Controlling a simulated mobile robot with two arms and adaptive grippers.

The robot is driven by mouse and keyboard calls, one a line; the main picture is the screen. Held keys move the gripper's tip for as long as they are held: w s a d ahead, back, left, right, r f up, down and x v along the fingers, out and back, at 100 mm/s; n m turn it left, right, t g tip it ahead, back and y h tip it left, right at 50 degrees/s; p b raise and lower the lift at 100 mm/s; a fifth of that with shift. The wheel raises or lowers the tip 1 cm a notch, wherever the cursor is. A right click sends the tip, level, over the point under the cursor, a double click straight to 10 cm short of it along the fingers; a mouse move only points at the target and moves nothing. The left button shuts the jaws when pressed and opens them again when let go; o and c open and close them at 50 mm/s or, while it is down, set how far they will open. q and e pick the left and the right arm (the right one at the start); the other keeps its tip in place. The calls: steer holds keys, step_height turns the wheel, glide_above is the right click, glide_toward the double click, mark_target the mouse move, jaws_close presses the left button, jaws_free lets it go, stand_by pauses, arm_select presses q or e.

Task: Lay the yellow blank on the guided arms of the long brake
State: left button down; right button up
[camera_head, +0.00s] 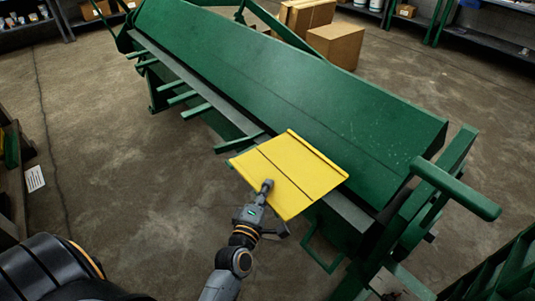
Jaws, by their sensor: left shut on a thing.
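The yellow blank (302,172) is a flat sheet with dark lines across it, in the middle of the head view. My left gripper (266,187) is shut on its near side. The long brake (290,100) is a big green machine running from upper left to lower right. Several short green arms (197,111) stick out from its near side. The blank overlaps the brake's grey front strip (345,209) and lies beside one green arm (239,144). I cannot tell whether it rests on the arms or hovers. My right gripper is not in view.
A green handle bar (455,188) juts out at the brake's right end. Cardboard boxes (336,44) stand behind the brake. Shelving (490,41) lines the back. The concrete floor (120,175) left of the brake is clear.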

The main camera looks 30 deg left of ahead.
mark_target(258, 181)
arm_select(q)
steer(key=shift+w+a+y, duration=0.3)
steer(key=shift+w+a, duration=0.3)
steer(key=shift+a, duration=0.05)
steer(key=a+f+b, duration=0.1)
steer(key=w+a+f+b, duration=0.1)
steer(key=a+b, duration=0.1)
steer(key=shift+w, duration=0.2)
steer(key=w+a+f+b, duration=0.1)
steer(key=a+b, duration=0.1)
steer(key=w+a+f+b, duration=0.1)
steer(key=shift+w+a+f+b, duration=0.1)
steer(key=shift+w+a+b, duration=0.2)
steer(key=shift+a+b, duration=0.05)
steer(key=w+a+f+b, duration=0.2)
steer(key=a+f+b, duration=0.3)
steer(key=f+b, duration=0.3)
steer(key=b, duration=0.3)
steer(key=shift+w+f+n, duration=0.2)
steer(key=shift+w+n, duration=0.1)
steer(key=shift+w, duration=0.05)
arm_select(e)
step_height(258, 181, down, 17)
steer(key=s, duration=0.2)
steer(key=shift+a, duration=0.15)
